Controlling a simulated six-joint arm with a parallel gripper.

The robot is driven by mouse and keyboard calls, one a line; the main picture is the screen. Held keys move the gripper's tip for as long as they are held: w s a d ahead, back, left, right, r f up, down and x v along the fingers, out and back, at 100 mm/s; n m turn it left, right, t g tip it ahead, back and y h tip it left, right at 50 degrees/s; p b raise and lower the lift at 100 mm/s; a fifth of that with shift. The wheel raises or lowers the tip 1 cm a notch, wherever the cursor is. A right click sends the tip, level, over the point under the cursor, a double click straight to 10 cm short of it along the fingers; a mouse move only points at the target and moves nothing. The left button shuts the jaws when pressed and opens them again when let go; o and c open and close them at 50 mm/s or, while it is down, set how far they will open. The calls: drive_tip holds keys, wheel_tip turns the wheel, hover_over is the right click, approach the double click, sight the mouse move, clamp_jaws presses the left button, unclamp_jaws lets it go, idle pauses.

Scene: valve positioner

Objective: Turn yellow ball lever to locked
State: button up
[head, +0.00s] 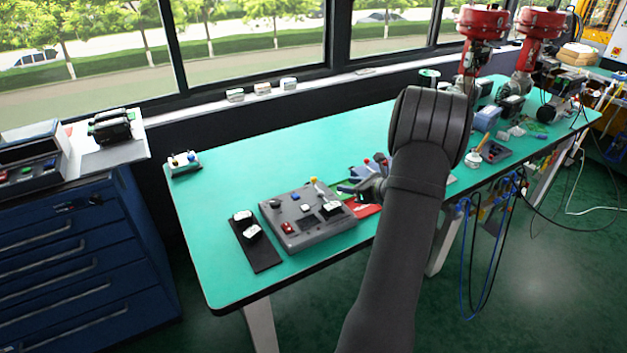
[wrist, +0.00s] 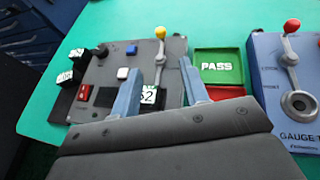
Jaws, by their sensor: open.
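The yellow ball lever (wrist: 160,33) stands on the right side of a grey control box (wrist: 113,66) in the wrist view. Its metal stem points away from me, toward the far edge of the box. In the head view the yellow ball (head: 313,180) shows at the box's (head: 290,236) far side. My gripper (wrist: 160,66) is open and empty, its two blue-grey fingers either side of the lever's lower part as seen in the wrist view; I cannot tell its height above the box. In the head view my gripper (head: 346,189) is just right of the lever. Markings for locked are not readable.
The box also has a blue button (wrist: 132,50), a white button (wrist: 123,73), a black knob and a red switch. Right of it are a green PASS tray (wrist: 218,67) and a blue gauge box (wrist: 290,80) with a red ball lever.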

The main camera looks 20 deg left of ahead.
sight(316, 179)
drive_tip(key=x, duration=1.7)
drive_tip(key=shift+f, duration=0.15)
drive_tip(key=shift+c, duration=0.4)
clamp_jaws()
drive_tip(key=shift+w+m+h, duration=0.1)
drive_tip(key=shift+m+h, duration=0.2)
drive_tip(key=shift+w+d+m+t+h, duration=0.25)
drive_tip(key=shift+m+t+h, duration=0.25)
drive_tip(key=shift+m+t, duration=0.25)
drive_tip(key=shift+w+d+m+t+h, duration=0.1)
drive_tip(key=shift+d+m+t+h, duration=0.2)
drive_tip(key=shift+m+t+h, duration=0.3)
drive_tip(key=shift+w+d+m+t+h, duration=0.15)
drive_tip(key=shift+d+m+t+h, duration=0.2)
drive_tip(key=shift+m+t+h, duration=0.5)
drive_tip(key=shift+w+d+m+t+h, duration=0.15)
drive_tip(key=shift+d+m+t+h, duration=0.3)
drive_tip(key=shift+m+h, duration=0.6)
drive_tip(key=shift+d+m+t, duration=0.15)
drive_tip(key=shift+m+t, duration=0.1)
drive_tip(key=shift+m, duration=0.1)
